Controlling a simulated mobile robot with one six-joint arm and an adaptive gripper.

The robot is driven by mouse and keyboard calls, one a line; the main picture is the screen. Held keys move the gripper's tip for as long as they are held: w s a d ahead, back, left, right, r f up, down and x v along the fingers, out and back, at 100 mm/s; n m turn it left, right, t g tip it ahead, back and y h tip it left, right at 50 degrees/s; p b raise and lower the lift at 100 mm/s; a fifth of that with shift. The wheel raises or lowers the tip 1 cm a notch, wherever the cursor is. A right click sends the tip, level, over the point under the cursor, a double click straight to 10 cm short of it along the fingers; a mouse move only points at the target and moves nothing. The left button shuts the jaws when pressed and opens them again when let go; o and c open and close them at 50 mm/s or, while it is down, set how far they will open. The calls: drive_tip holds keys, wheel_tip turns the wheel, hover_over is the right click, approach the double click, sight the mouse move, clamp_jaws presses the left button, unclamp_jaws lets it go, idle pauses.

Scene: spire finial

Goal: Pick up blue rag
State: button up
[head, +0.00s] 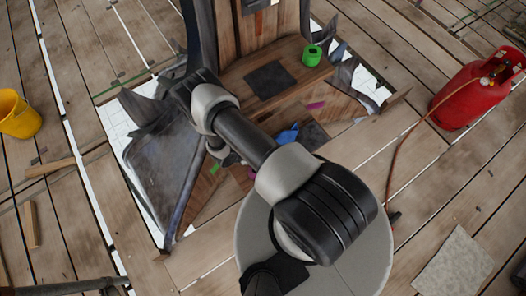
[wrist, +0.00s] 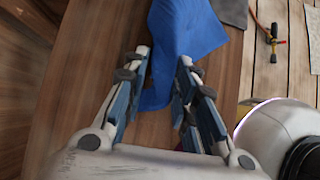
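The blue rag (wrist: 185,35) lies crumpled on a brown wooden surface (wrist: 85,85) in the wrist view. In the head view a small part of the blue rag (head: 287,135) shows beside my arm, on the wooden base of the spire. My gripper (wrist: 160,80) is open, its two fingers apart and pointing at the rag. The near end of the rag reaches between the fingertips. I cannot tell whether the fingers touch it. In the head view my gripper is mostly hidden behind my arm.
A green cup-like roll (head: 312,55) and a dark square sheet (head: 270,80) sit on the wooden base. A yellow bucket (head: 18,115) stands at left. Open plank floor lies around the spire.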

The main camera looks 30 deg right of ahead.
drive_tip(key=shift+s+f, duration=0.3)
drive_tip(key=shift+s, duration=0.15)
clamp_jaws()
drive_tip(key=shift+r, duration=0.1)
